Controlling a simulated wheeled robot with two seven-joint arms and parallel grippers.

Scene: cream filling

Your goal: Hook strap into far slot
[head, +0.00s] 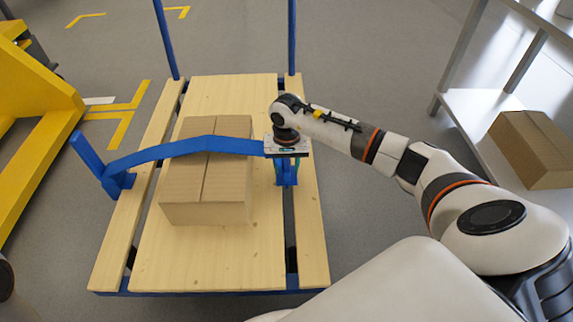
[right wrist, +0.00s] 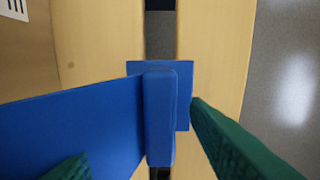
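The blue strap (head: 180,149) runs from a blue bracket (head: 118,182) on the cart's left side, over the cardboard box (head: 215,190), to my right gripper (head: 284,170). In the right wrist view the strap (right wrist: 75,125) comes in from the left and ends in a thick upright blue end piece (right wrist: 160,115). A blue block (right wrist: 183,95) lies beyond this end piece, over the gap between planks; I cannot tell whether they touch. My right gripper (right wrist: 138,130) has its green fingers well apart, one on each side of the end piece. No slot opening is visible. My left gripper is not in view.
The wooden cart (head: 265,255) has two blue posts (head: 166,40) at its far end. A yellow frame (head: 40,140) stands to the left. A grey shelf (head: 480,105) with another cardboard box (head: 535,150) stands at the right. The floor beyond the cart is clear.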

